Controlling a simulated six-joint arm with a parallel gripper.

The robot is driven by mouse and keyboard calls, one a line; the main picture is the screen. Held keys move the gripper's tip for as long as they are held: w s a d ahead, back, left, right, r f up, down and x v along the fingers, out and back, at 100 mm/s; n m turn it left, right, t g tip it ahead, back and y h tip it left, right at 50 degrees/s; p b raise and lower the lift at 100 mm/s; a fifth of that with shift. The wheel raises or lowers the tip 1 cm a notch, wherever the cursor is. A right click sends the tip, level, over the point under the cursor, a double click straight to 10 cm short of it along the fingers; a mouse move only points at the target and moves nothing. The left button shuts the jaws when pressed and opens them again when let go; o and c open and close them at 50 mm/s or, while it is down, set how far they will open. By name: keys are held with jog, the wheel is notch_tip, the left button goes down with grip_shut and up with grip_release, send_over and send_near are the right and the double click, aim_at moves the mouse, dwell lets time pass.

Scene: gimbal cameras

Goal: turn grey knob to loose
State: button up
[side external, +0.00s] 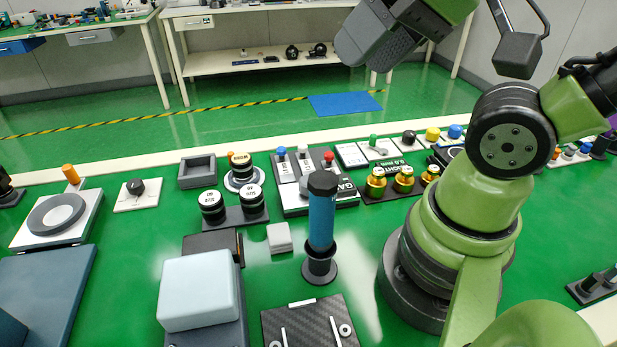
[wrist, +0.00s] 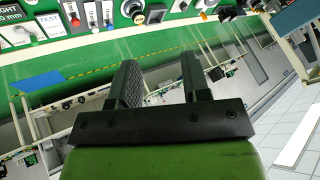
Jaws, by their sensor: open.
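A pale grey knob (side external: 381,149) appears to sit on a white panel (side external: 350,155) behind the gold-topped knobs. In the wrist view a pale grey knob (wrist: 20,37) sits at the upper left, beside a plate marked TEST (wrist: 50,25). Its setting is too small to read. I cannot make out the word LOOSE clearly. My gripper (side external: 362,45) is raised high above the bench, well clear of the panel. In the wrist view my gripper (wrist: 160,65) has its two dark fingers wide apart with nothing between them.
A tall blue cylinder (side external: 321,220) with a black cap stands upright at centre front. Gold knobs (side external: 403,181) stand in a row near my base. A dark knob (side external: 136,187) sits on a white plate at the left. Green floor behind the bench is clear around a blue mat (side external: 345,104).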

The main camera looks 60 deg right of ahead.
jog(key=o, duration=0.3)
jog(key=shift+w, duration=0.1)
jog(key=shift+o, duration=0.2)
jog(key=w+d+f+n+g, duration=0.2)
jog(key=w+f+n, duration=0.2)
jog(key=f+n, duration=0.1)
jog(key=w+d+f+n+g+h, duration=0.1)
jog(key=w+d+f+n+g, duration=0.1)
jog(key=f, duration=0.5)
jog(key=w+d+f+n+g+h, duration=0.1)
jog(key=w+d+f+n+g, duration=0.2)
jog(key=w+f+n, duration=0.3)
jog(key=shift+d+f+n, duration=0.2)
jog(key=shift+f+n, duration=0.05)
jog(key=shift+n, duration=0.95)
notch_tip(320, 180, down, 9)
jog(key=shift+s, duration=0.1)
jog(key=c, duration=0.9)
